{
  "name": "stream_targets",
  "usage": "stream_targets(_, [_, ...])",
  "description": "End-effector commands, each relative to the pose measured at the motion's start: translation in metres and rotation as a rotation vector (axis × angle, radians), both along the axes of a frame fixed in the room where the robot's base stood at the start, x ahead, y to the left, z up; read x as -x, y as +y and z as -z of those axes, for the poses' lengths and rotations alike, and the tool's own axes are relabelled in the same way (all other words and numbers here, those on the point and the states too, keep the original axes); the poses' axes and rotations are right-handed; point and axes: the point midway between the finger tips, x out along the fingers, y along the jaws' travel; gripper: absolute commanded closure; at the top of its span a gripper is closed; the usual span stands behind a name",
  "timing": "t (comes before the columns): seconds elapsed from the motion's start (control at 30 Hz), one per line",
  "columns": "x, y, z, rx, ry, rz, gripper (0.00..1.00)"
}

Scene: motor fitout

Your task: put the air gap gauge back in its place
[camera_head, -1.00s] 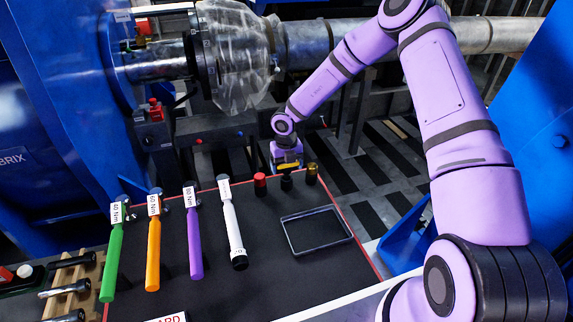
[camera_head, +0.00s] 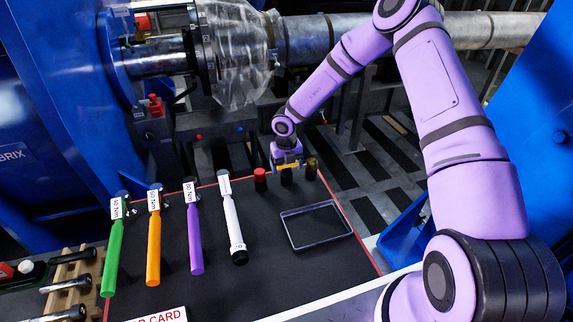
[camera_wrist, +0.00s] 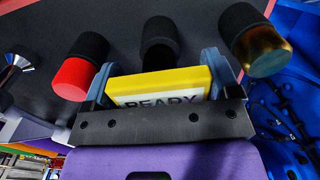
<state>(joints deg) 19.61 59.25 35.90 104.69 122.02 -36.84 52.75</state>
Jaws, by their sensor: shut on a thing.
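The air gap gauge is a yellow-edged block with a white face lettered READY (camera_wrist: 160,88). My gripper (camera_wrist: 158,72) is shut on it, with a blue-grey finger at each side in the wrist view. In the head view my gripper (camera_head: 287,153) is at the far edge of the dark board, and the gauge (camera_head: 288,164) shows as a small yellow strip under it. It is just in front of or above the black-capped piece in the row of three. I cannot tell whether the gauge touches anything. An empty, shallow rectangular tray (camera_head: 289,233) lies on the board nearer to me.
A red piece (camera_head: 260,180), a black piece (camera_head: 286,178) and a brass piece (camera_head: 311,171) stand close to the gripper. White (camera_head: 232,220), purple (camera_head: 195,240), orange (camera_head: 153,250) and green (camera_head: 112,255) torque wrenches lie to the left. The dark board (camera_head: 250,285) is bare around the tray.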

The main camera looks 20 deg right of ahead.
Motion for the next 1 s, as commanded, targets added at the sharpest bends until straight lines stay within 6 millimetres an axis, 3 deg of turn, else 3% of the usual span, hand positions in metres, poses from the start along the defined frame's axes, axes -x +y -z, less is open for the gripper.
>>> stream_targets(0.2, [0.000,0.000,0.005,0.000,0.000,0.000,0.61])
stream_targets(0.23, [0.000,0.000,0.005,0.000,0.000,0.000,0.15])
stream_targets(0.3, [0.000,0.000,0.005,0.000,0.000,0.000,0.00])
stream_targets(0.67, [-0.001,0.000,-0.003,0.000,-0.002,0.001,0.00])
stream_targets(1.0, [-0.001,-0.001,-0.063,0.000,-0.003,0.001,0.00])
